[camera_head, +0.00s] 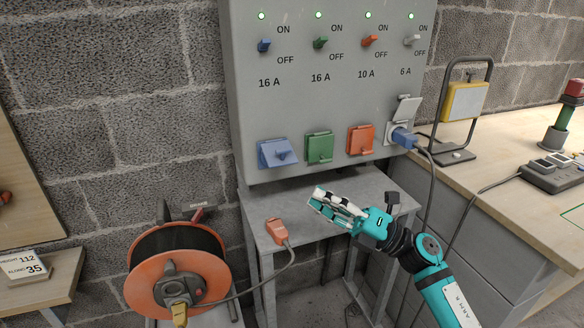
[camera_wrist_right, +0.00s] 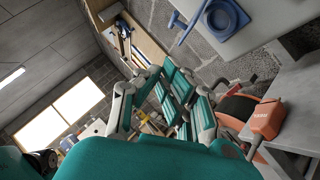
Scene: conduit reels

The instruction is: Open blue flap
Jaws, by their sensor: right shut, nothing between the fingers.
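My left gripper is not in view.
Green (camera_head: 319,147) and orange (camera_head: 360,140) flaps sit right of the blue one. A blue plug (camera_head: 403,138) is in the open grey socket. An orange plug (camera_head: 277,231) lies on the grey table (camera_head: 262,206), cabled to the orange reel (camera_head: 140,284). A workbench (camera_head: 520,205) stands right.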

